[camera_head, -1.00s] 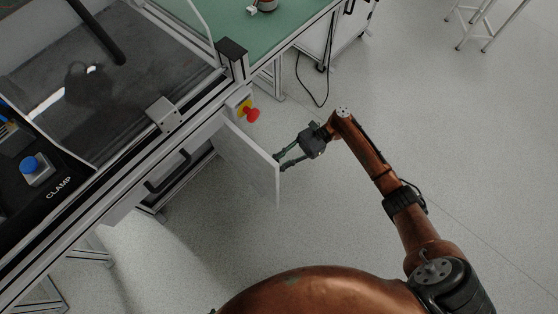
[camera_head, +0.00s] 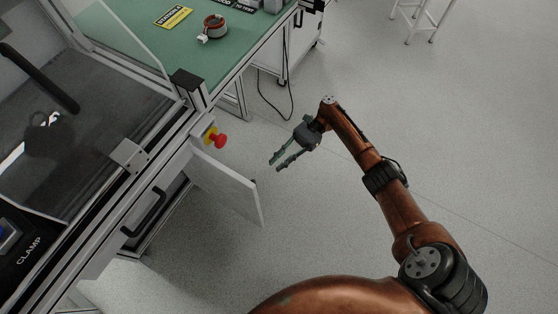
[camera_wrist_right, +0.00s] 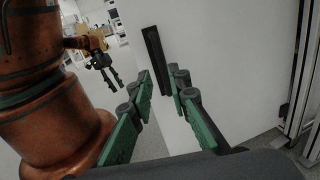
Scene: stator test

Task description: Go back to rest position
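My right gripper (camera_head: 275,164) shows in the head view over the floor, right of an open white door (camera_head: 228,188) on the machine's front. Its fingers are apart with nothing between them, and floor shows between the tips and the door edge. In the right wrist view the green-padded fingers of this gripper (camera_wrist_right: 167,95) are spread and empty, with the white panel and its black handle (camera_wrist_right: 153,60) beyond them. My left gripper (camera_wrist_right: 111,78) is outside the head view. It appears small in the right wrist view, its fingers apart and seemingly empty.
The machine frame with a red emergency button (camera_head: 220,141) stands at left. A green-topped table (camera_head: 190,50) behind it carries a stator (camera_head: 215,27). A black cable (camera_head: 284,108) hangs near the cart.

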